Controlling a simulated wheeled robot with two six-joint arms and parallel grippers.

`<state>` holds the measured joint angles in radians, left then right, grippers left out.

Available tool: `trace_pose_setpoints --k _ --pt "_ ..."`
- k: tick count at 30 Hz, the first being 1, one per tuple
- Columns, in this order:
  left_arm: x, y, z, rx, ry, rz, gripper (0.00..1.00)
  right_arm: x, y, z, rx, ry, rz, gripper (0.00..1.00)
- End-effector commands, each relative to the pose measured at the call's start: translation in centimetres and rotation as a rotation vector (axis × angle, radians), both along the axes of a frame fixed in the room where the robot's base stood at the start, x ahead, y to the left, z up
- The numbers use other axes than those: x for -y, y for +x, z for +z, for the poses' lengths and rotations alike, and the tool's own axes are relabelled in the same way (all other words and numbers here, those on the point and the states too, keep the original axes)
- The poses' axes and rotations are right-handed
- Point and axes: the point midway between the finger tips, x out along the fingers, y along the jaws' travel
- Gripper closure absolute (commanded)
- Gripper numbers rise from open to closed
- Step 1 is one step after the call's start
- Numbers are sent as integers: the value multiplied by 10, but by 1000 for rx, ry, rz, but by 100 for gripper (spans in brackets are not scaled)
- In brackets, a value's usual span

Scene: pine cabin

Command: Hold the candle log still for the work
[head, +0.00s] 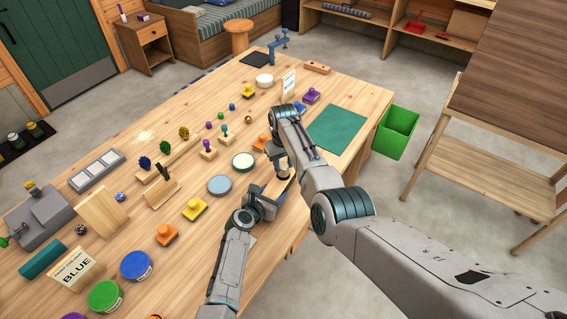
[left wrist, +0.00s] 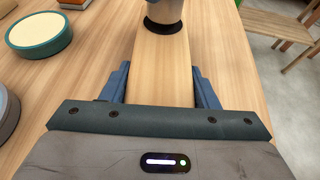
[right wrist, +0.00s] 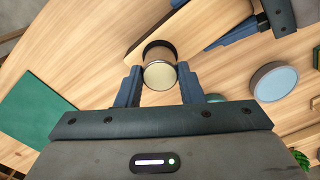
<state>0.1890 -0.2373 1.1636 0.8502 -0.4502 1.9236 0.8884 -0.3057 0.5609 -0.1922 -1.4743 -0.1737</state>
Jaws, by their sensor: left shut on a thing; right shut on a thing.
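The candle log (head: 284,184) is a pale wooden block on the workbench. In the left wrist view the log (left wrist: 160,75) runs away from me between the fingers of my left gripper (left wrist: 162,88), which is shut on it. In the head view my left gripper (head: 266,200) is at the log's near end.
Two round tins, one teal-rimmed (head: 243,161) and one grey-blue (head: 220,185), stand left of the log. Orange (head: 166,234) and yellow (head: 194,209) stamps lie nearby. A green mat (head: 337,128) lies beyond my right arm, and a green bin (head: 395,133) stands off the bench's right edge.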

Motion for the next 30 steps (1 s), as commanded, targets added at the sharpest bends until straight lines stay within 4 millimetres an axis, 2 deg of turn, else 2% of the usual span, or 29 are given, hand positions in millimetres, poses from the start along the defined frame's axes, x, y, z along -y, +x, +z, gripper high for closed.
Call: trace_pose_setpoints --k 22,30 --pt "0 0 0 -1 1 0 82 0 0 -20 0 0 0 93" --pt "0 0 -1 -1 1 0 82 0 0 -22 -1 0 0 93"
